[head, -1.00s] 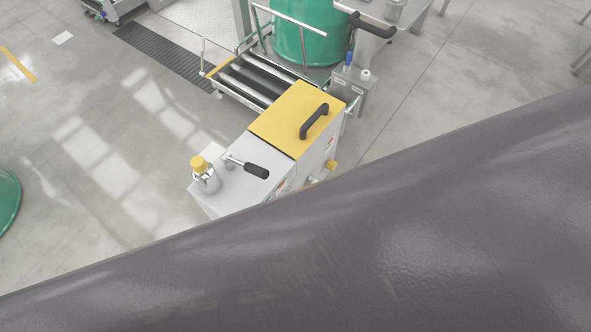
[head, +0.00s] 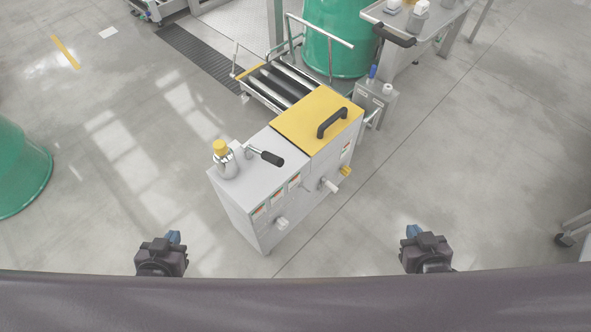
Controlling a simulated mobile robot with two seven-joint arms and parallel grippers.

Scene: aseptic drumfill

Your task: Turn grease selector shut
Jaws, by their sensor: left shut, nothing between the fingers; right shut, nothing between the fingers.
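A grey-white cabinet (head: 236,204) with a yellow lid (head: 310,118) stands mid-floor in the head view. Its front carries a pale knob (head: 282,224), a pale protruding handle (head: 331,186) and a yellow knob (head: 346,171). A lever with a black grip (head: 271,158) is on its top, beside a metal canister with a yellow cap (head: 221,147). I cannot tell which of these is the grease selector. My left gripper (head: 173,237) is shut and empty, left of and apart from the cabinet. My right gripper (head: 413,231) is shut and empty, to its right.
A roller conveyor (head: 285,81) with rails adjoins the cabinet's far end. A green drum (head: 335,35) stands behind. A grey box (head: 375,102) with blue and white tops is at the cabinet's far right. Another green drum (head: 18,170) stands at left. Open floor surrounds the near side.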

